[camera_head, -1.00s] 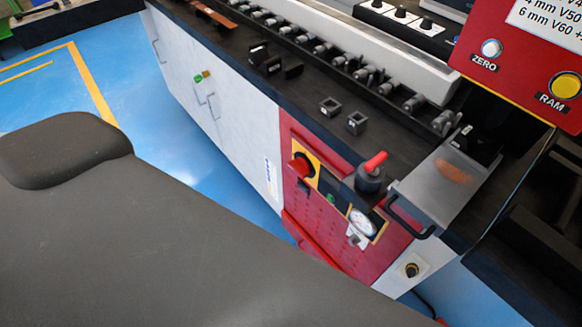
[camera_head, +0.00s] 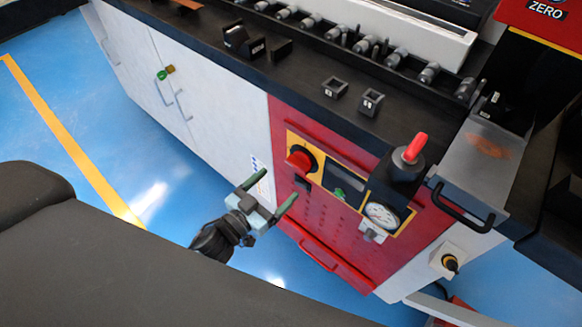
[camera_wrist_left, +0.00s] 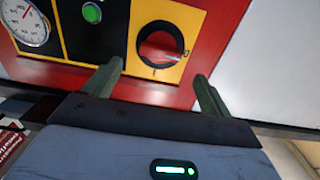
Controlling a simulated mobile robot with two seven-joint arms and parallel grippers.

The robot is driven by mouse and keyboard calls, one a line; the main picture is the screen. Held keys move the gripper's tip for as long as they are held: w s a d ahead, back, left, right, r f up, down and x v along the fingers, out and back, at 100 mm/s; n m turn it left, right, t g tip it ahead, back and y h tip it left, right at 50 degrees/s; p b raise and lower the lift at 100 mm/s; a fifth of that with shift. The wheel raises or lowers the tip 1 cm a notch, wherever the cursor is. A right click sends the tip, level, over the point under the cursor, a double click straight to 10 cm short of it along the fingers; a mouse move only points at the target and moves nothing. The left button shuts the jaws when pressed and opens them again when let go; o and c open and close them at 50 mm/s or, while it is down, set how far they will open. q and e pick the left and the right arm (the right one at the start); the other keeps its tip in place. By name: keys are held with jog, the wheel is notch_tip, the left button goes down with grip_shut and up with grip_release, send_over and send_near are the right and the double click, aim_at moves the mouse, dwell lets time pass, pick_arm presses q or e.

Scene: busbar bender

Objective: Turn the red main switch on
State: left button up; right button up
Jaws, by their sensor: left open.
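The red main switch (camera_head: 300,160) sits in a black ring on a yellow plate on the red front panel of the machine. In the left wrist view the red main switch (camera_wrist_left: 158,47) is seen close up, with a small mark at its right and another below it. Its red grip appears to lie roughly sideways, towards the right mark. My left gripper (camera_head: 281,183) is open and empty, its two green fingers apart and pointing at the panel, just short of the switch. In the wrist view the fingertips (camera_wrist_left: 159,69) stand either side of it, lower in the picture. My right gripper is out of view.
A pressure gauge (camera_head: 382,215), a green button (camera_head: 340,193) and a black box with a red lever (camera_head: 415,148) are right of the switch. A metal plate with a black handle (camera_head: 462,207) juts out further right. Blue floor (camera_head: 170,190) lies open at left.

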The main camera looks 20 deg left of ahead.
aim_at(295, 168)
pick_arm(q)
jog(key=shift+x, duration=3.85)
jog(key=c, duration=1)
